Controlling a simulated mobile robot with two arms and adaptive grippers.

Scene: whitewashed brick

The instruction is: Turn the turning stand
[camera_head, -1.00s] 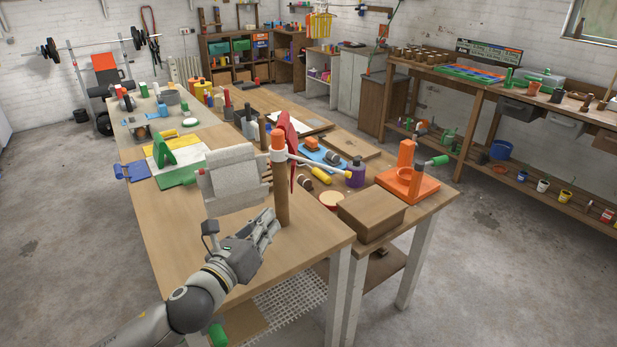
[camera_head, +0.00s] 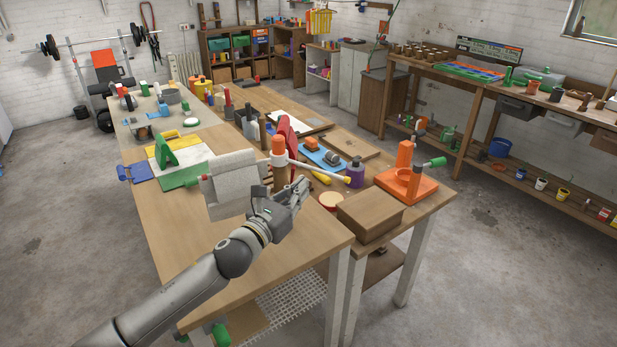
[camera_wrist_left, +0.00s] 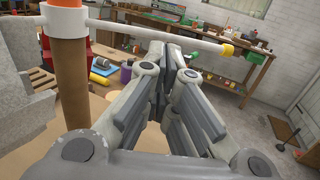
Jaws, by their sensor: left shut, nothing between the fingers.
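My right gripper is not in view.
A brown box (camera_head: 370,215) and an orange stand (camera_head: 408,180) are to the right on the bench (camera_head: 185,240). The bench front left of the gripper is clear.

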